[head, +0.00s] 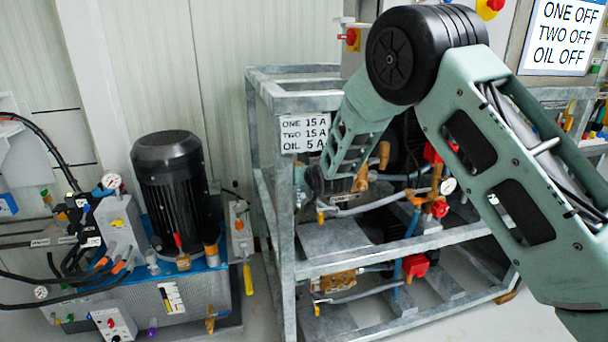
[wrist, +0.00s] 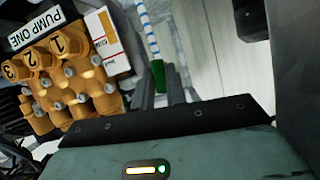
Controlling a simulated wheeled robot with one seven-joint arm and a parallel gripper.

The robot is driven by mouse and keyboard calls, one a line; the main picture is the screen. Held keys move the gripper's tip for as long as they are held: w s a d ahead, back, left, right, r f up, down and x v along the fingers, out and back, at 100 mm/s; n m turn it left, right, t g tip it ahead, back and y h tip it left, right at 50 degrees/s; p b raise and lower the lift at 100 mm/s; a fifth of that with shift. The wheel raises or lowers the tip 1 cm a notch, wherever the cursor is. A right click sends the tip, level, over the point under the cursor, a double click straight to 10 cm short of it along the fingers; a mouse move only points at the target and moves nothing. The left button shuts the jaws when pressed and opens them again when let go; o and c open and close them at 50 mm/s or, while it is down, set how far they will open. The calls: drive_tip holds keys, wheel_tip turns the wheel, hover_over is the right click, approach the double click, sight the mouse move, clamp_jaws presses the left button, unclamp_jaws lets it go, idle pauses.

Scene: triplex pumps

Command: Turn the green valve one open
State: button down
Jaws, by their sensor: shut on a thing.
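The green valve handle (wrist: 157,75) shows in the wrist view, small, at the end of a blue-and-white striped line (wrist: 148,32). My gripper (wrist: 159,88) has its two dark fingers on either side of the green handle and is shut on it. The fingers hide part of the handle, and how far it is turned is hard to tell. The brass pump (wrist: 65,85) labelled PUMP ONE is left of the fingers, with caps marked 1, 2 and 3. In the head view my arm reaches into the rack, and neither the fingers nor the green handle can be made out.
The grey metal rack (head: 290,215) has posts and rails close around my arm. A lower brass pump (head: 335,283) sits beneath. A hydraulic unit with a black motor (head: 168,185) stands to the left. A screen (head: 564,35) reads ONE OFF, TWO OFF, OIL OFF.

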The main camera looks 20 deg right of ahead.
drive_tip(key=c, duration=1.4)
unclamp_jaws()
drive_tip(key=shift+c, duration=0.2)
drive_tip(key=a+v, duration=0.1)
drive_tip(key=v, duration=1.6)
drive_tip(key=shift+s+d+p, duration=0.2)
drive_tip(key=shift+d+p, duration=0.2)
drive_tip(key=shift+d, duration=0.05)
drive_tip(key=shift+r, duration=0.15)
